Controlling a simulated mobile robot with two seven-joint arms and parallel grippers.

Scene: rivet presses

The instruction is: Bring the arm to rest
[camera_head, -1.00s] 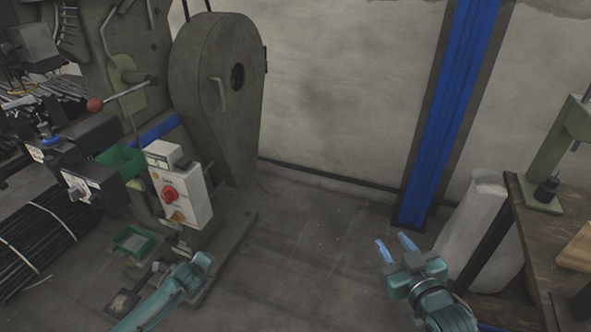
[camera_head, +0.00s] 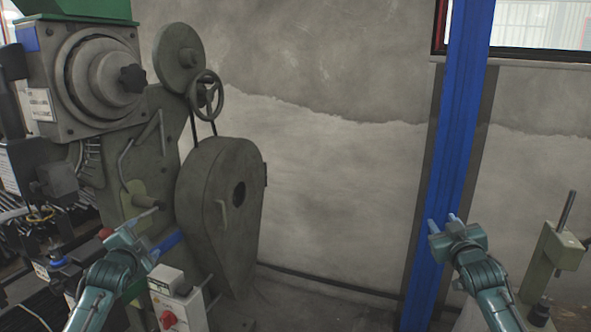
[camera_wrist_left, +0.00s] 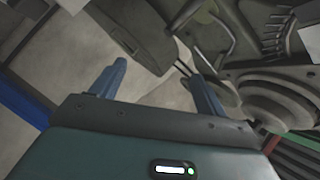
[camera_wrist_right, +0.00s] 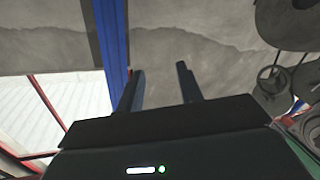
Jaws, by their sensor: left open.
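My left gripper (camera_head: 143,226) is raised in front of the press at the left of the head view. In the left wrist view its two fingers (camera_wrist_left: 160,85) stand apart with nothing between them. My right gripper (camera_head: 444,222) is raised in front of the blue post at the right. In the right wrist view its two fingers (camera_wrist_right: 160,85) stand apart and empty, with the bare wall behind them.
A large grey-green rivet press (camera_head: 222,205) with a handwheel and a white switch box (camera_head: 178,306) stands at the left. A blue post (camera_head: 455,130) runs up the wall (camera_head: 330,160). A smaller green press (camera_head: 555,255) is at the lower right. The middle is free.

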